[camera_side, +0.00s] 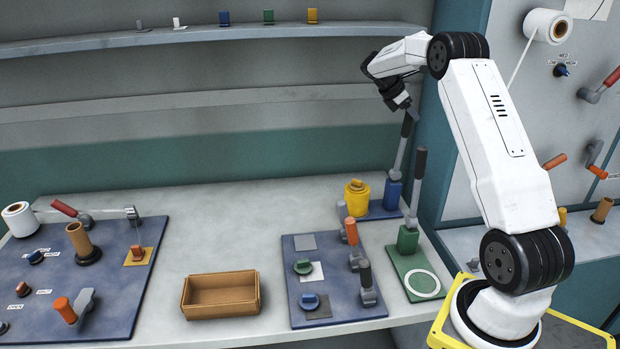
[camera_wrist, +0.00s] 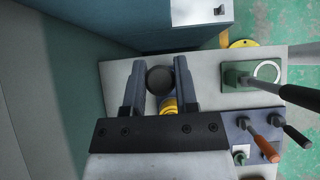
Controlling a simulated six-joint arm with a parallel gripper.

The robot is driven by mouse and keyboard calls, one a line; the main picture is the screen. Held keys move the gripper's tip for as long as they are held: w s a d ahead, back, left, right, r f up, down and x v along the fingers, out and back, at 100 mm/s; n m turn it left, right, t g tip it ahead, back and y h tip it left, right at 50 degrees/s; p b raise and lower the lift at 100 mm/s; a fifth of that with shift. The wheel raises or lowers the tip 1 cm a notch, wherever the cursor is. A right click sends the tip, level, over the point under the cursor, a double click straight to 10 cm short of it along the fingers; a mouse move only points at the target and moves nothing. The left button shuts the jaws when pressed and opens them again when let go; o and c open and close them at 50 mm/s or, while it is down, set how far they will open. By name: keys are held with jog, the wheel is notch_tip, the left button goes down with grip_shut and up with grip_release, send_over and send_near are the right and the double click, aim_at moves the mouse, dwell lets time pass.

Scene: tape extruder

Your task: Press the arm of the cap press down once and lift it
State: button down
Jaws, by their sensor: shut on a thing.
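A press with a blue base (camera_side: 393,194) stands at the back right of the bench. Its long grey arm (camera_side: 400,158) points up almost upright and ends in a black handle (camera_side: 407,126). A yellow container (camera_side: 356,198) stands at its left end. My gripper (camera_side: 402,103) is shut on the top of this black handle. In the wrist view the round black handle end (camera_wrist: 160,79) sits between the two fingers of my gripper (camera_wrist: 160,84), and the yellow container (camera_wrist: 169,106) shows partly behind it.
A green press (camera_side: 407,239) with its own raised black-handled lever (camera_side: 418,180) stands just in front. A blue board (camera_side: 330,304) with small levers and knobs lies left of it. A brown open box (camera_side: 222,312) is at the front middle. The bench's back middle is clear.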

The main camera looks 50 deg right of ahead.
dwell(0.4)
jog(key=shift+w+a+f, duration=0.15)
jog(key=shift+w+a, duration=1.45)
jog(key=shift+a, duration=0.05)
jog(key=shift+w+a, duration=0.45)
jog(key=shift+w, duration=0.1)
jog(key=shift+w+a+f, duration=0.3)
jog(key=shift+w+a, duration=0.3)
jog(key=shift+a, duration=0.05)
jog(key=shift+w+a+f, duration=0.3)
jog(key=shift+w+a, duration=0.3)
jog(key=shift+w, duration=0.05)
jog(key=shift+w+a+f, duration=0.3)
jog(key=shift+w+a, duration=0.3)
jog(key=shift+a, duration=0.15)
